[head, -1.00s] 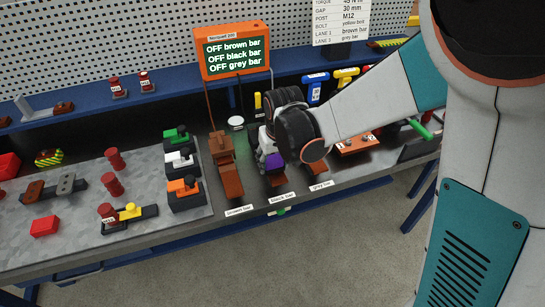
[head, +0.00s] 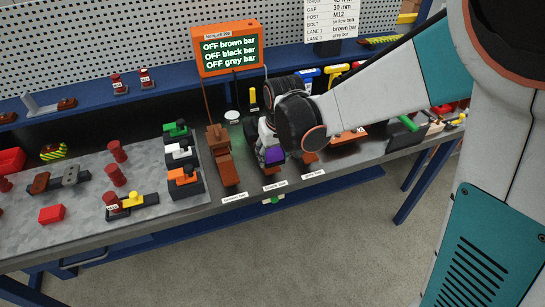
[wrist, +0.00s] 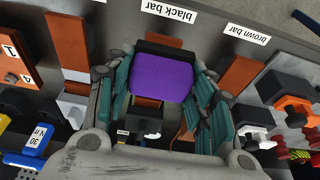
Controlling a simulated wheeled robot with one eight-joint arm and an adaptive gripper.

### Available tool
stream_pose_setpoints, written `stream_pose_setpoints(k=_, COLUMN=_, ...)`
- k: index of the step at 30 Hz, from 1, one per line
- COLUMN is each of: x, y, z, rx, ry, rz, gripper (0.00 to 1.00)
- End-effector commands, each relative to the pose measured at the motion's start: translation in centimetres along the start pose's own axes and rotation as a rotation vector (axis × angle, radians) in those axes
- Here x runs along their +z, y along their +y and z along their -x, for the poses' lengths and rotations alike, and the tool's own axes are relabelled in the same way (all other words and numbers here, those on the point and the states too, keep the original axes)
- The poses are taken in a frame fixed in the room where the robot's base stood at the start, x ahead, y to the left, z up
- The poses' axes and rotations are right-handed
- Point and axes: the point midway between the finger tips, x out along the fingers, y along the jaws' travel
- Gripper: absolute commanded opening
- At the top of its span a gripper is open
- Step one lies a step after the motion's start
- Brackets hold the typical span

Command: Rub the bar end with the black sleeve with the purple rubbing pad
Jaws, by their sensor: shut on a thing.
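The purple rubbing pad (wrist: 160,82) is a block with a black edge, between the teal fingers of my gripper (wrist: 158,95) in the wrist view. My gripper is shut on it. In the head view the pad (head: 273,155) shows below my gripper (head: 270,140), over the copper bar labelled "black bar" (head: 272,170). That bar's front end (wrist: 163,42) shows just past the pad in the wrist view. I cannot tell whether the pad touches the bar. A black part (wrist: 140,122) shows between the fingers behind the pad; I cannot tell whether it is the sleeve.
The brown bar (head: 228,172) lies to the left and the grey bar (head: 310,157) to the right, both close by. Switch blocks (head: 184,180) stand left of the bars. An orange display (head: 228,50) behind reads OFF for all three bars. The bench front is clear.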

Motion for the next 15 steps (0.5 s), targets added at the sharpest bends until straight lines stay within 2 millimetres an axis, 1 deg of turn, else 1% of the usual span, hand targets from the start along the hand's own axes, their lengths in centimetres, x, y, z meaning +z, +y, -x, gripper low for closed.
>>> stream_pose_setpoints(k=1, x=-0.3, y=0.1, z=0.7, rx=0.0, ry=0.0, rz=0.0, gripper=0.19)
stream_pose_setpoints(k=9, x=-1.4, y=0.3, z=2.9, rx=0.0, ry=0.0, rz=-0.002, gripper=0.19)
stream_pose_setpoints(k=15, x=-2.0, y=0.4, z=3.9, rx=0.001, ry=0.0, rz=-0.002, gripper=0.19)
